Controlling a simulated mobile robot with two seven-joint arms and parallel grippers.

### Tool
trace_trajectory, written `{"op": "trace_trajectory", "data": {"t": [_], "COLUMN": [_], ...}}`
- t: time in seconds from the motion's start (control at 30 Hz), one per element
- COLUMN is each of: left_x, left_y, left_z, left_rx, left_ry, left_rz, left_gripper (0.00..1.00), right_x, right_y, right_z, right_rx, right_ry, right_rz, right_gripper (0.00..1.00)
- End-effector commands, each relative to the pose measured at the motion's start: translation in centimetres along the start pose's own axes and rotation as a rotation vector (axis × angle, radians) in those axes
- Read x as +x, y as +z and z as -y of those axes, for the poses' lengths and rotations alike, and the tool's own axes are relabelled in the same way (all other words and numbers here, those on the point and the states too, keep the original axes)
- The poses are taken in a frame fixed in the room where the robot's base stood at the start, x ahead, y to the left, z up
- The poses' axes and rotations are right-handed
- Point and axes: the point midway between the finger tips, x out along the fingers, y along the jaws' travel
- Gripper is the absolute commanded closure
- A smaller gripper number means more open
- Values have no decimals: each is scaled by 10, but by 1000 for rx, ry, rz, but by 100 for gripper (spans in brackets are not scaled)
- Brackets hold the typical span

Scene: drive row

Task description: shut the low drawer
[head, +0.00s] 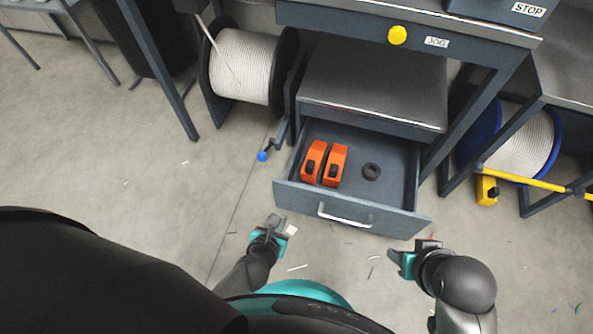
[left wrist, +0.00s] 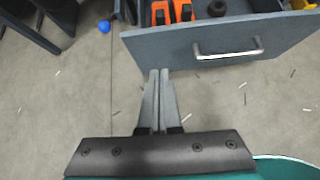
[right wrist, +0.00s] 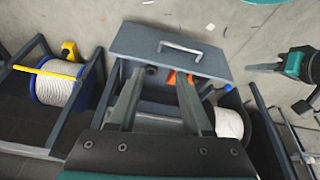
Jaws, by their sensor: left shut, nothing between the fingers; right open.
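The low drawer (head: 341,208) stands open under the bench, with its silver bar handle (head: 344,216) on the grey front. Inside lie two orange tools (head: 324,163) and a dark ring (head: 371,171). My left gripper (head: 277,222) is shut and empty, just in front of the left part of the drawer front. In the left wrist view its fingers (left wrist: 158,74) point at the drawer front (left wrist: 220,40); I cannot tell whether they touch it. My right gripper (head: 396,256) is open and empty, near the drawer's front right corner. The right wrist view also shows the drawer front (right wrist: 170,52).
A blue-ended crank (head: 263,156) sits left of the drawer. A white rope spool (head: 245,66) stands at the left, and a blue-flanged spool (head: 520,140) with a yellow bar (head: 522,178) at the right. The floor before the drawer is clear except for thin scraps.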

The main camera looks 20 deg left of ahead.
Motion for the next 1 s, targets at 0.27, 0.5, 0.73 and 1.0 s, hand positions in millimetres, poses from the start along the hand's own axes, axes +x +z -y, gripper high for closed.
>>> {"op": "trace_trajectory", "data": {"t": [0.27,0.5,0.73,1.0], "left_x": [11,32,48,63], "left_y": [-8,-8,-8,-9], "left_z": [-2,-2,-2,-2], "left_rx": [-54,-49,-49,-49], "left_ry": [11,11,10,9], "left_rz": [-21,-20,-20,-20], "left_gripper": [100,100,100,100], "right_x": [-9,-25,-15,-7], "right_y": [-2,-10,-30,-48], "right_z": [-1,2,16,33], "right_rx": [2,-2,-15,-20], "right_ry": [3,-3,-41,-84], "right_rz": [-5,-63,-209,-363], "right_gripper": [50,50,50,50]}}
